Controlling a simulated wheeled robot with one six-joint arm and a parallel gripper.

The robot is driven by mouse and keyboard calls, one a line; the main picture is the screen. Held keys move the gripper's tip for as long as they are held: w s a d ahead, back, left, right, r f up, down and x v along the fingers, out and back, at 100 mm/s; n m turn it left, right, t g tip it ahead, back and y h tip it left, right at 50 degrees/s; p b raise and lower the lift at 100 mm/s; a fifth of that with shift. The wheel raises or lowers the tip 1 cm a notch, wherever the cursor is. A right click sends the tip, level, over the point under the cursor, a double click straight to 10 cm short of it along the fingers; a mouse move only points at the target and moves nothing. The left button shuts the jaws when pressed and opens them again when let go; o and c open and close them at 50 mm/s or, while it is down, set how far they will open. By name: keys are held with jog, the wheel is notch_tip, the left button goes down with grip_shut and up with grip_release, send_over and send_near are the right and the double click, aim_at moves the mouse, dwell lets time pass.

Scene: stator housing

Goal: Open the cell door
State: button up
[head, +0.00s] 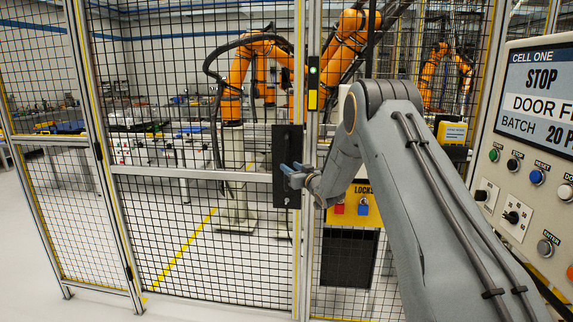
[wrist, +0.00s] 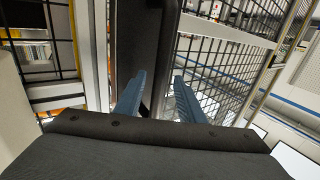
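The cell door (head: 200,174) is a framed black-mesh panel; it looks closed against the post at its right. A black handle plate (head: 287,145) is on its right edge, with a keyhole low on it. My gripper (head: 286,168) is at the plate's lower middle, coming from the right. In the wrist view its two blue fingers (wrist: 158,82) are spread apart, one on each side of a dark upright handle bar (wrist: 163,50). The fingers look clear of the bar, but contact is hard to tell.
The latch post (head: 313,120) carries a green light and a yellow label. A yellow lock board (head: 372,212) with padlocks is behind my arm. A control panel (head: 530,150) reading "STOP" and "DOOR" stands at right. Orange robots (head: 240,75) are behind the fence. Floor (head: 40,260) at left is clear.

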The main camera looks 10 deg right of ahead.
aim_at(288, 165)
jog(key=shift+p+x, duration=0.55)
jog(key=shift+x, duration=1.75)
jog(key=shift+c, duration=0.2)
grip_shut()
